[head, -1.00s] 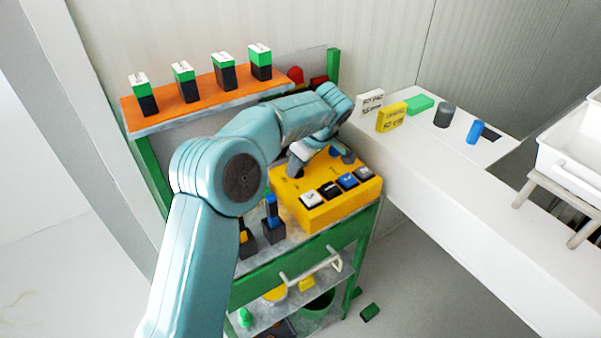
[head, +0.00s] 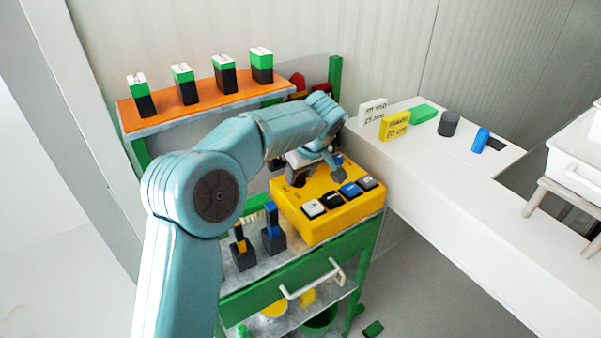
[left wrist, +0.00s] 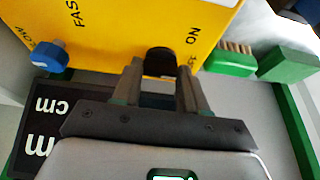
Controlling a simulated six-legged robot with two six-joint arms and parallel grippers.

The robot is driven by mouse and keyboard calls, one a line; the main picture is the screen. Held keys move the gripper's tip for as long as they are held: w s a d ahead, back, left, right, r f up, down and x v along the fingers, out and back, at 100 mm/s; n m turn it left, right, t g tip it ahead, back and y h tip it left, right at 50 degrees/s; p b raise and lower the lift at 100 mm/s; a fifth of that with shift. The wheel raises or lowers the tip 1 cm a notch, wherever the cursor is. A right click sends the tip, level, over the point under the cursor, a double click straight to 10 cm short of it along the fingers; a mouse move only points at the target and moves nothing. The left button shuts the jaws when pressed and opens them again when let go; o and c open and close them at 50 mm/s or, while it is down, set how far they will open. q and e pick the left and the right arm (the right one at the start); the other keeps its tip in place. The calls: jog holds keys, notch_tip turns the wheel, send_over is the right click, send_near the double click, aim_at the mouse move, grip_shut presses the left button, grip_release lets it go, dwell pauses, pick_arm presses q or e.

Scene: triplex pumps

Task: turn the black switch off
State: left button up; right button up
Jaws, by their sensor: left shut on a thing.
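The yellow control box (head: 345,211) sits on top of the green cart, and my left gripper (head: 318,174) is over its back part. In the left wrist view, the black switch (left wrist: 160,61) stands on the yellow face beside the word ON. My left gripper (left wrist: 160,82) has one finger on each side of it and is shut on it. A blue knob (left wrist: 47,56) is on the same face near FAST, to the left. In the head view the arm and gripper hide the switch. My right gripper is not in view.
White, black and blue buttons (head: 350,189) line the box's front. Two upright tools (head: 273,229) stand left of it. An orange shelf (head: 187,117) with green-and-black blocks is behind. A white counter (head: 440,175) with small blocks is to the right.

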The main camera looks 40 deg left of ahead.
pick_arm(q)
jog(key=shift+a+r, duration=0.2)
jog(key=o, duration=0.7)
jog(key=shift+o, duration=0.4)
jog(key=shift+a+f, duration=0.1)
jog(key=shift+f, duration=0.05)
jog(key=shift+d, duration=0.2)
jog(key=shift+d+r, duration=0.2)
jog(key=shift+r, duration=0.3)
jog(key=p+v, duration=0.1)
jog(key=v, duration=1.4)
jog(key=shift+p, duration=0.4)
jog(key=shift+s, duration=0.15)
